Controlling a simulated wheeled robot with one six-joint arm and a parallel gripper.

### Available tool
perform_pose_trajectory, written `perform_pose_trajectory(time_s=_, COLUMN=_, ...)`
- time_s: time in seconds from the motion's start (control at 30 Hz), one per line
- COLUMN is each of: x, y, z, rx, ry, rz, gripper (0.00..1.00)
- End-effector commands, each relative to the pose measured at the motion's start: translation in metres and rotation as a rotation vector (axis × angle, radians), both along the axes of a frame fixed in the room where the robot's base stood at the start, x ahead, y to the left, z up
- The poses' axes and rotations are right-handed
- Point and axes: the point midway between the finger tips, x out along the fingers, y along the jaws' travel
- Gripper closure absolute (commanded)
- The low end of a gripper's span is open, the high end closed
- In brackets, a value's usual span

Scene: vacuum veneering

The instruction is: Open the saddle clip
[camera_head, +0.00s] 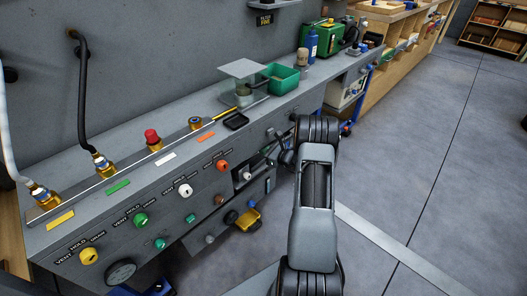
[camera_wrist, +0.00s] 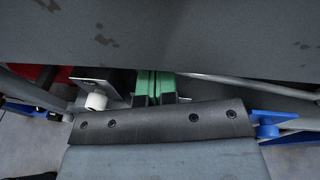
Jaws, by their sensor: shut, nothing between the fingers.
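I cannot pick out the saddle clip with certainty in either view. In the wrist view, my gripper (camera_wrist: 155,88) shows as two dark blocks with green strips close together; it is shut and empty. A white round knob (camera_wrist: 96,101) on a pale metal plate (camera_wrist: 90,84) lies to its left. A blue lever-like part (camera_wrist: 266,118) lies to its right, partly hidden. In the head view, my arm reaches toward the console front, and its end is largely hidden near a pale panel with a white knob (camera_head: 247,175).
The grey console (camera_head: 138,200) carries coloured valve knobs, including a green one (camera_head: 141,220) and an orange one (camera_head: 221,166). In the wrist view, pale pipes (camera_wrist: 245,85) run close by. Floor (camera_head: 430,130) at right is clear.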

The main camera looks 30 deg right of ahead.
Motion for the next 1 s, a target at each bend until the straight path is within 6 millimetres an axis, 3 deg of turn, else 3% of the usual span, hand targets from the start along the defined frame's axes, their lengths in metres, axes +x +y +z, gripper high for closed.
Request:
perform_pose_trajectory(time_s=0.27, x=-0.019, y=-0.013, z=-0.023, rx=0.000, ry=0.001, rz=0.004, gripper=1.00)
perform_pose_trajectory(time_s=0.37, x=-0.037, y=-0.021, z=-0.010, rx=0.000, ry=0.000, rz=0.004, gripper=1.00)
perform_pose_trajectory(time_s=0.7, x=-0.090, y=-0.045, z=0.004, rx=0.000, ry=0.001, rz=0.004, gripper=1.00)
perform_pose_trajectory(time_s=1.0, x=-0.107, y=-0.052, z=0.001, rx=-0.015, ry=0.034, rz=0.011, gripper=1.00)
